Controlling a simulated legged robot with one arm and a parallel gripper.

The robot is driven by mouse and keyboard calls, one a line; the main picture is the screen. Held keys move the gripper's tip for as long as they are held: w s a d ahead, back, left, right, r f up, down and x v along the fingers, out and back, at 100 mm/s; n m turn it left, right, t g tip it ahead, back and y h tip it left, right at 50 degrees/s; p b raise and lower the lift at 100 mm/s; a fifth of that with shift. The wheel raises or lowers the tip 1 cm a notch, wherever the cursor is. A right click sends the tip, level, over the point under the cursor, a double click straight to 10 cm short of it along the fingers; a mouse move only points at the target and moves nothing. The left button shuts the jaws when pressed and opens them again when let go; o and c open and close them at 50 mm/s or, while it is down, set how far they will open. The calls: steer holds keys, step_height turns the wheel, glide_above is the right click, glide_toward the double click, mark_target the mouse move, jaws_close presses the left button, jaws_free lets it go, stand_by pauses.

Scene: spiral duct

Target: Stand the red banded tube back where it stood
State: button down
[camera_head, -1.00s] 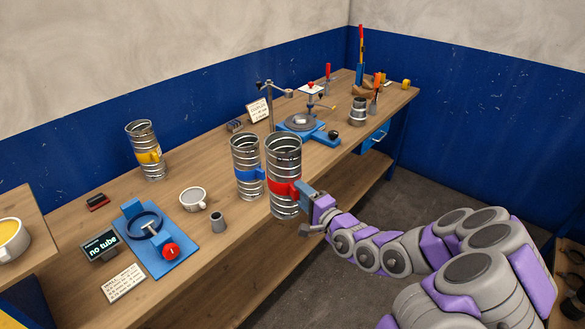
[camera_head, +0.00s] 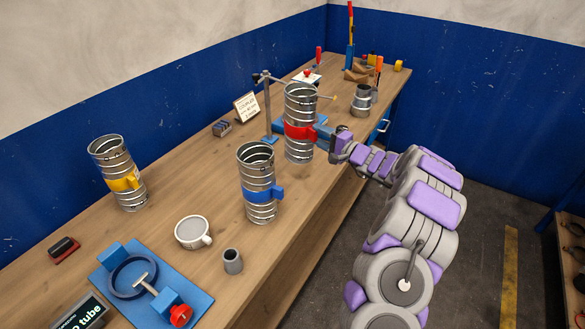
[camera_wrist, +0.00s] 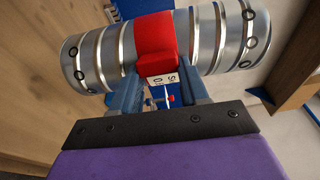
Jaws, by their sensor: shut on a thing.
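The red banded tube (camera_head: 301,124) is a ribbed metal cylinder with a red band and a red tab. My gripper (camera_head: 324,138) is shut on its red tab, at the tube's right side. The tube is upright, near the front edge of the bench, behind and right of the blue banded tube.
The blue banded tube (camera_head: 258,185) stands close by on the bench (camera_head: 213,262). A yellow banded tube (camera_head: 119,175) stands at the left. A mug (camera_head: 192,232), a grey cup (camera_head: 232,262) and a blue fixture (camera_head: 195,300) are nearer. A stand (camera_head: 266,100) is behind the red tube.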

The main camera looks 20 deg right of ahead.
mark_target(306, 147)
steer(key=f, duration=0.2)
steer(key=a+f, duration=0.1)
steer(key=a+f+b, duration=0.1)
steer(key=f, duration=0.1)
steer(key=shift+w+a+f, duration=0.1)
steer(key=shift+f, duration=0.2)
steer(key=f, duration=0.2)
steer(key=d+f+b, duration=0.1)
steer(key=f, duration=0.1)
steer(key=shift+d, duration=0.2)
steer(key=shift+a, duration=0.55)
steer(key=c, duration=0.9)
jaws_free()
steer(key=shift+o, duration=1.4)
steer(key=shift+d, duration=0.15)
steer(key=shift+o, duration=0.3)
steer(key=shift+d, duration=0.25)
steer(key=shift+r, duration=0.1)
